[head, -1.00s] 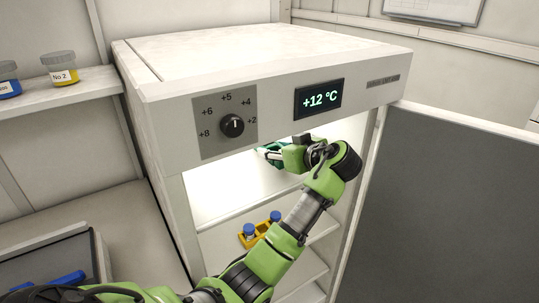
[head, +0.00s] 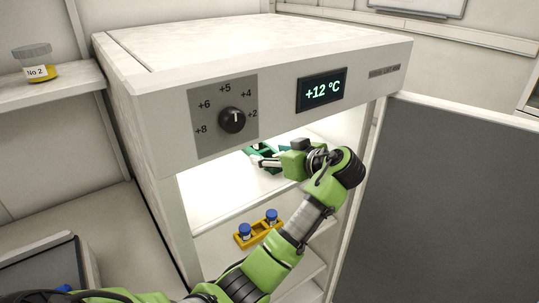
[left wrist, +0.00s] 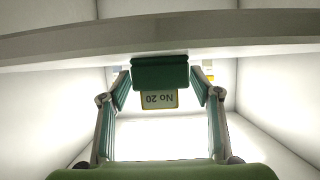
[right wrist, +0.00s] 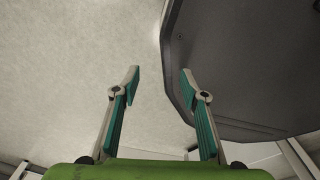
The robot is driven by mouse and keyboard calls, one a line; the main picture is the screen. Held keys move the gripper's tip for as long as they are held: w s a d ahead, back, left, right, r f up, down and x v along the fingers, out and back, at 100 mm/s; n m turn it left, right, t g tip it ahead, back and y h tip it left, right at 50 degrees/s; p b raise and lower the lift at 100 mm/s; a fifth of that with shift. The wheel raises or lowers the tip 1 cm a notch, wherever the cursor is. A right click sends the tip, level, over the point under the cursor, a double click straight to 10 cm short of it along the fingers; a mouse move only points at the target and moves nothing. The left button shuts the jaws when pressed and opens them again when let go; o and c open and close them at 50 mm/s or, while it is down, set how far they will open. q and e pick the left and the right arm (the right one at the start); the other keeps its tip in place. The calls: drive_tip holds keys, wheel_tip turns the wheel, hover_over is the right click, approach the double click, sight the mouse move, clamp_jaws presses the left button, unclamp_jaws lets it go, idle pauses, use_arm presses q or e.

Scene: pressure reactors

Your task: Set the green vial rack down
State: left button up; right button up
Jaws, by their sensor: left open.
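The green vial rack (head: 249,150) is inside the lit upper compartment of the cabinet, partly hidden behind my left gripper (head: 264,161). In the left wrist view the rack (left wrist: 160,68) shows between the fingertips of my left gripper (left wrist: 160,88), with a "No 20" label (left wrist: 160,99) upside down below it. The left fingers are spread, one on each side of the rack; I cannot tell whether they touch it. The rack's underside and its contact with the shelf are hidden. My right gripper (right wrist: 160,78) is open and empty in the right wrist view.
The cabinet (head: 245,60) reads +12 °C, and its grey door (head: 450,190) stands open at right. A yellow rack (head: 258,232) with blue-capped vials stands on the shelf below. A "No 2" jar (head: 36,65) stands on the left wall shelf.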

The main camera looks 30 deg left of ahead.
use_arm(q)
drive_tip(key=b+v, duration=0.1)
drive_tip(key=v, duration=1)
use_arm(e)
drive_tip(key=shift+a+f, duration=0.55)
drive_tip(key=shift+f, duration=0.2)
drive_tip(key=shift+d, duration=0.1)
